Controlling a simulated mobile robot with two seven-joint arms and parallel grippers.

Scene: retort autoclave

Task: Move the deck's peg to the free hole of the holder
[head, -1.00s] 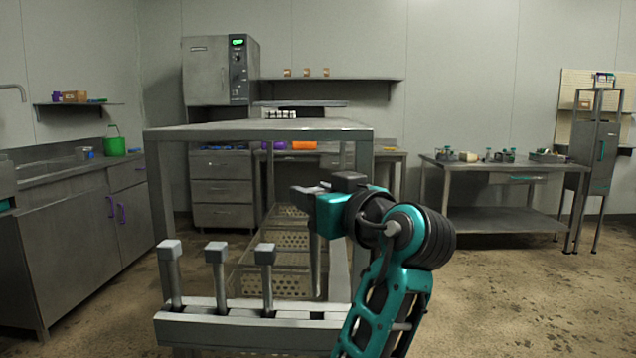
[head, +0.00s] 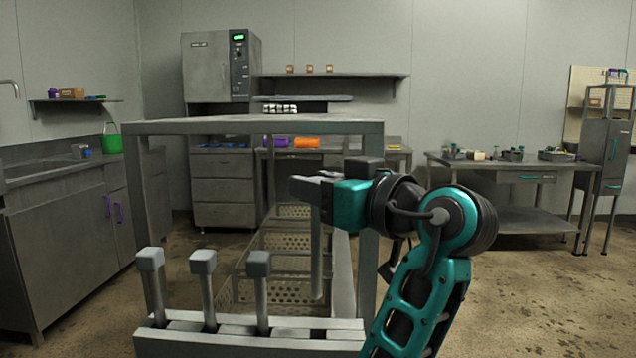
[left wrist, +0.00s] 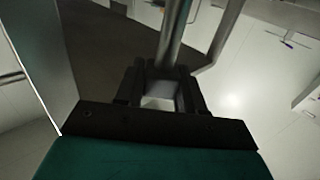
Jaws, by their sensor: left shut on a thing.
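The holder (head: 180,345) is a pale grey bar at the bottom of the head view. Three grey square-headed pegs stand in it: a left one (head: 155,285), a middle one (head: 208,290) and a right one (head: 261,295). Its free hole (head: 312,334) is a dark slot right of them. My left gripper (head: 305,187) is shut on the deck's peg (head: 316,255), which hangs about upright. The peg's lower end appears above the free hole; the exact gap is unclear. In the left wrist view the peg's shaft (left wrist: 172,38) runs out from between the dark fingers (left wrist: 160,92).
A grey frame with a flat top (head: 250,125) stands behind the holder, with perforated shelves (head: 285,260) inside. A sink counter (head: 70,220) is at left and a side table (head: 500,170) at right. Open floor (head: 540,300) lies at right.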

